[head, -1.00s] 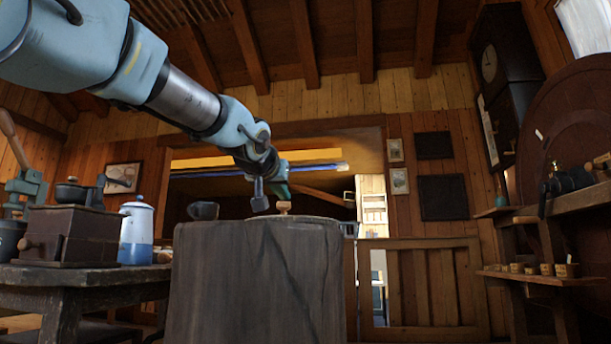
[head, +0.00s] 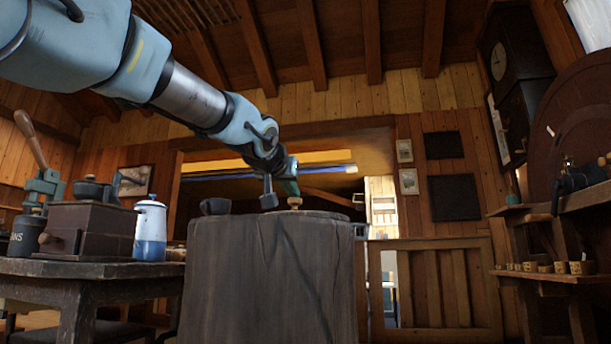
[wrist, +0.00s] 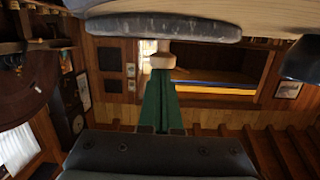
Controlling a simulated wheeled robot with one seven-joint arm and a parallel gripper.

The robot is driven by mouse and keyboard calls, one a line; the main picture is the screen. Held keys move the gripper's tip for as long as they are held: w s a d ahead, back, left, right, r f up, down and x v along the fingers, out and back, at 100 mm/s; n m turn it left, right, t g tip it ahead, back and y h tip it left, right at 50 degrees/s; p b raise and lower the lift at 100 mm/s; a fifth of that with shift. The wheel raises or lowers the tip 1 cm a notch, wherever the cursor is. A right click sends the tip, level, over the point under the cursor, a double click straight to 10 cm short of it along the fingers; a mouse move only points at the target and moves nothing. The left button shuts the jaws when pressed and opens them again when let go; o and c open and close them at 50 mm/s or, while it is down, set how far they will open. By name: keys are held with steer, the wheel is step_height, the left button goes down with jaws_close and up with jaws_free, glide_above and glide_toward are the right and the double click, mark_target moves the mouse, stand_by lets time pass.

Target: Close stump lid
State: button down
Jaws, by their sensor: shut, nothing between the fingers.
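The stump (head: 270,275) stands upright in the middle of the head view, a broad dark wooden block. A small pale wooden knob (head: 295,202) shows just above its top. In the wrist view, which is upside down, the knob (wrist: 163,62) stands on a grey rounded lid (wrist: 160,28) beside the pale stump top (wrist: 235,12). My gripper (wrist: 158,82) has green fingers, shut and empty, with their tips close to the knob. I cannot tell whether they touch it. It also shows in the head view (head: 291,190). How the lid sits on the stump is mostly hidden.
A dark cup-like object (head: 215,206) is at the stump's left rim. A table (head: 85,275) at left holds a coffee grinder (head: 88,230) and a blue-white pot (head: 150,230). A wooden gate (head: 435,285) stands behind. Shelves (head: 555,275) with small pots are at right.

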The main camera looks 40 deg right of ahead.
steer(key=v, duration=1)
steer(key=shift+r, duration=0.15)
